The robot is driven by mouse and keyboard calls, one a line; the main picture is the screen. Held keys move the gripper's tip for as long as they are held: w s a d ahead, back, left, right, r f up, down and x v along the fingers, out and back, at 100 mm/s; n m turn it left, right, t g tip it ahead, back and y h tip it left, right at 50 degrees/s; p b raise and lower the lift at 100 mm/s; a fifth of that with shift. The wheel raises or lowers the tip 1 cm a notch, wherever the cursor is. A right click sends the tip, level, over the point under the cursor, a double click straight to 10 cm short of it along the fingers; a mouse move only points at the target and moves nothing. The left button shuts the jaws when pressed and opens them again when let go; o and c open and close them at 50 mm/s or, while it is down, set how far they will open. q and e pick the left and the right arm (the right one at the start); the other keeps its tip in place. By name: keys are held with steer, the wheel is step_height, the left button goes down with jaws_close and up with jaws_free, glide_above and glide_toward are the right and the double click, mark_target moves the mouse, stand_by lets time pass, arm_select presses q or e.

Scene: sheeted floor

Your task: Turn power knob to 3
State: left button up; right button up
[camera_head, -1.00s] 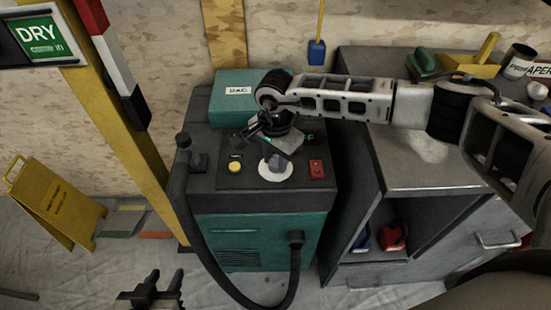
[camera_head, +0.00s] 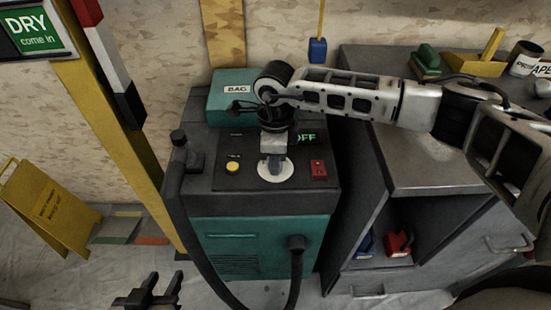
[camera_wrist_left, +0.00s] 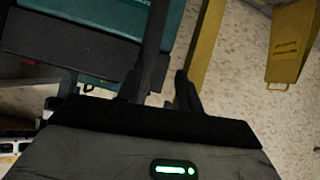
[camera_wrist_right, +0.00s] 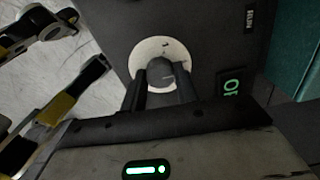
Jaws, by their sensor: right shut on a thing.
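The power knob is a dark round knob (camera_wrist_right: 162,72) on a white dial disc (camera_head: 275,175) on top of the teal and black machine (camera_head: 250,240). My right gripper (camera_wrist_right: 168,85) is shut on the knob, with one finger at each side of it. In the head view my right wrist hides most of the knob. A green display (camera_head: 307,137) behind the dial reads "OFF"; the right wrist view shows part of it. The dial's numbers are not readable. My left gripper (camera_head: 150,290) is open and empty, low in front of the machine.
A yellow button (camera_head: 232,168) and a red switch (camera_head: 318,169) flank the dial. A black hose (camera_head: 205,262) loops down the machine's front left. A yellow post (camera_head: 130,150) stands left of it, a grey cabinet (camera_head: 440,170) right. A yellow floor sign (camera_head: 50,208) stands far left.

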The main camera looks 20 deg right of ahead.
steer(key=m+b, duration=0.1)
steer(key=m, duration=0.3)
steer(key=shift+m, duration=0.3)
steer(key=m, duration=0.4)
arm_select(q)
steer(key=shift+f, duration=0.25)
arm_select(e)
steer(key=shift+m, duration=1)
arm_select(q)
steer(key=shift+f, duration=0.1)
arm_select(e)
steer(key=shift+w+r+m, duration=0.1)
steer(key=shift+m, duration=0.2)
steer(key=o, duration=1)
arm_select(q)
steer(key=shift+b, duration=0.45)
arm_select(e)
step_height(320, 180, up, 16)
steer(key=shift+f, duration=0.1)
